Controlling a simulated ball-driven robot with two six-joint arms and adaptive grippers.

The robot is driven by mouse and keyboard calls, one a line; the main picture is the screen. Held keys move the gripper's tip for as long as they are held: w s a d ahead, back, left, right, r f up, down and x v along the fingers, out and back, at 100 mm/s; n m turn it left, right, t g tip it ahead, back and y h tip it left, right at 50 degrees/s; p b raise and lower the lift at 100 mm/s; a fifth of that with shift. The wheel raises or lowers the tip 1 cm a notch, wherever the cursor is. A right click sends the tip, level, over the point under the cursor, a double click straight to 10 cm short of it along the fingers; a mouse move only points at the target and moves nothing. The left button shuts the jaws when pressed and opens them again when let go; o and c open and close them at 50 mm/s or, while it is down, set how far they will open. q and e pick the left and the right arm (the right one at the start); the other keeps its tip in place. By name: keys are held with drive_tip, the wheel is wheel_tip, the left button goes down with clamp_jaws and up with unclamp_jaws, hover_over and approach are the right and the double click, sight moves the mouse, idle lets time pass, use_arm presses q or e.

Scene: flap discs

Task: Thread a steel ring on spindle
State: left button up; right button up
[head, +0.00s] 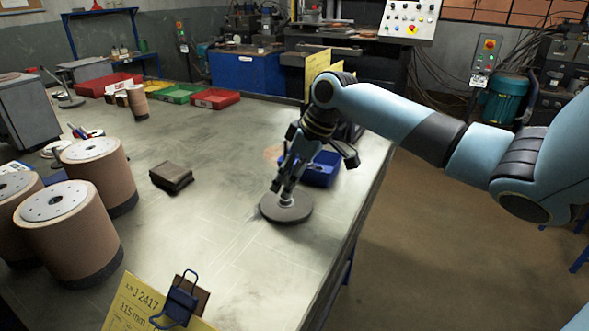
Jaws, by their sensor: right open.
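My right gripper (282,187) comes in from the right and points down. It is open, with its fingertips low over a dark grey round disc or base (296,213) near the table's right edge. Whether the fingertips touch it, and whether a spindle stands between them, I cannot tell; the fingers cover its centre. I cannot make out a separate steel ring. My left gripper is not in view.
Brown drums (68,232) with grey tops stand at left. A yellow card (140,303) stands at the front; red trays (216,99) are farther back.

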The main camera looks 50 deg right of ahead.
drive_tip(key=v, duration=1.1)
drive_tip(key=shift+r, duration=0.35)
drive_tip(key=shift+s+d, duration=0.1)
wheel_tip(320, 180, up, 3)
drive_tip(key=p, duration=0.4)
drive_tip(key=shift+r, duration=0.15)
